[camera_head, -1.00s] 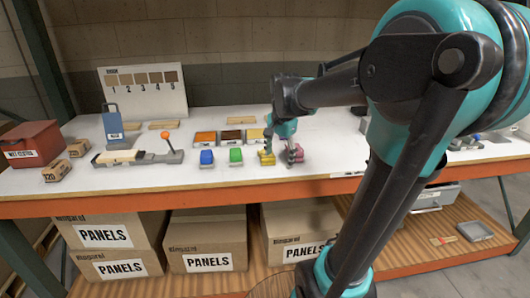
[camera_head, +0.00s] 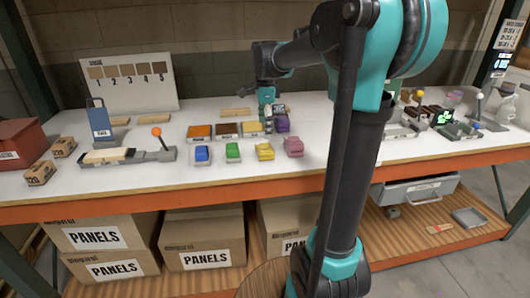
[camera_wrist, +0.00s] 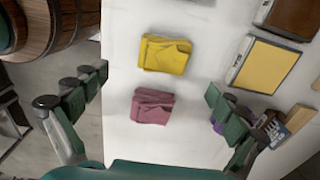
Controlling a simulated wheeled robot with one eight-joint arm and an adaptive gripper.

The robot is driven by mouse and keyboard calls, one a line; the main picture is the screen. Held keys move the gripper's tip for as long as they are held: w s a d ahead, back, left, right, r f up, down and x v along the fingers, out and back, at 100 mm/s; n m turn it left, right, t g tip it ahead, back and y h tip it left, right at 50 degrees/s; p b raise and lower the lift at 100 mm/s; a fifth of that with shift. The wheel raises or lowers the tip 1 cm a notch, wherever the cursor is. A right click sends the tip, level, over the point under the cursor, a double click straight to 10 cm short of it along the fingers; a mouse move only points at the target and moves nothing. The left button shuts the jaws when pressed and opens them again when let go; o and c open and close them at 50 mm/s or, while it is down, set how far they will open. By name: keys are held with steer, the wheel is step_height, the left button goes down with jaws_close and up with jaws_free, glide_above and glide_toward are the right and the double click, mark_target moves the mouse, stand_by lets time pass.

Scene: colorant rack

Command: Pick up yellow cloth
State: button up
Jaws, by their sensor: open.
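The yellow cloth (camera_head: 265,152) lies folded on the white bench top near its front edge, between the green cloth (camera_head: 233,150) and the pink cloth (camera_head: 293,147). In the wrist view the yellow cloth (camera_wrist: 165,55) is fully visible above the pink cloth (camera_wrist: 152,106). My gripper (camera_head: 272,112) is behind the yellow cloth in the head view, near the purple cloth (camera_head: 283,125). In the wrist view my gripper (camera_wrist: 157,88) has its fingers wide apart, with nothing between them touching.
A blue cloth (camera_head: 202,154) lies left of the green one. Colour trays (camera_head: 226,130) stand behind the cloths. A sanding block fixture with an orange knob (camera_head: 157,132) is at left. A wooden barrel (camera_wrist: 55,25) shows off the bench in the wrist view.

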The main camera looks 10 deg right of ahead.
mark_target(265, 148)
step_height(265, 148, down, 3)
steer(key=shift+f, duration=0.15)
steer(key=f, duration=0.5)
steer(key=shift+w+d, duration=0.1)
steer(key=shift+w, duration=0.25)
steer(key=c, duration=1.1)
